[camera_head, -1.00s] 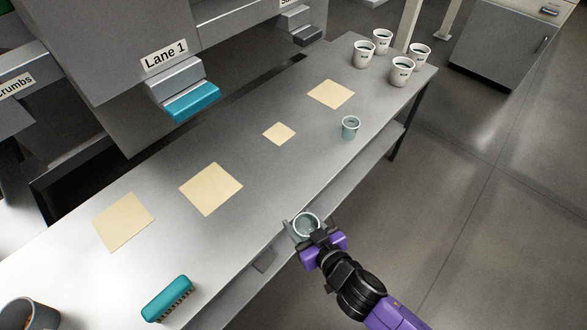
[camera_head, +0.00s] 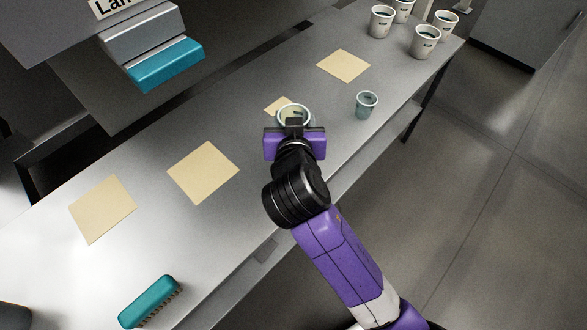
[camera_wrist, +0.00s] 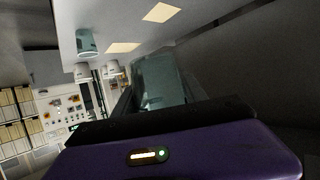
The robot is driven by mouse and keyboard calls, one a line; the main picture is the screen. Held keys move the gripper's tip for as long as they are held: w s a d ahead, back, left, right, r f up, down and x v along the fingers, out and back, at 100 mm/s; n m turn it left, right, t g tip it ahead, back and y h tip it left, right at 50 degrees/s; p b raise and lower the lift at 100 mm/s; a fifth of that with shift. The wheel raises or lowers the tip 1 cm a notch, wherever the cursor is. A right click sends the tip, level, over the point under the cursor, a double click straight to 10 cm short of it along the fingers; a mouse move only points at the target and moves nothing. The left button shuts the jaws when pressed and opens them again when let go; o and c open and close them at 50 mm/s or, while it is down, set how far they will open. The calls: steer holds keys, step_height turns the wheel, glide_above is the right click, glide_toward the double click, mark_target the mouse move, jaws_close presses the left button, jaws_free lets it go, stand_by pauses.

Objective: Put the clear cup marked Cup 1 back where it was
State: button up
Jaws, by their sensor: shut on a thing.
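My gripper (camera_head: 294,124) is shut on a clear cup (camera_head: 292,110). It holds this cup upright by its near side, over or just in front of a small tan square (camera_head: 272,104); whether the cup touches the table I cannot tell. The held cup also fills the middle of the wrist view (camera_wrist: 160,82). A second clear cup (camera_head: 366,106) stands to the right, near the table's front edge. It also shows in the wrist view (camera_wrist: 87,42). I cannot read a marking on either cup.
The grey table (camera_head: 225,228) bears larger tan squares, one at the back right (camera_head: 343,65) and two at the left (camera_head: 203,172). Several white cups (camera_head: 425,42) stand at the far right end. A teal brush (camera_head: 150,302) lies front left. A teal-fronted dispenser (camera_head: 165,66) overhangs the back.

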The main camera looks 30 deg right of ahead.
step_height(320, 180, down, 17)
steer(key=shift+f+b, duration=0.1)
steer(key=shift+b, duration=0.45)
steer(key=shift+f, duration=0.15)
steer(key=o, duration=1.4)
steer(key=shift+s+a+r, duration=0.1)
steer(key=shift+s+r, duration=0.1)
steer(key=shift+r, duration=0.05)
steer(key=b+v, duration=0.1)
steer(key=v, duration=1)
steer(key=shift+s+a+r, duration=0.1)
steer(key=shift+s+a, duration=0.1)
steer(key=shift+s, duration=0.05)
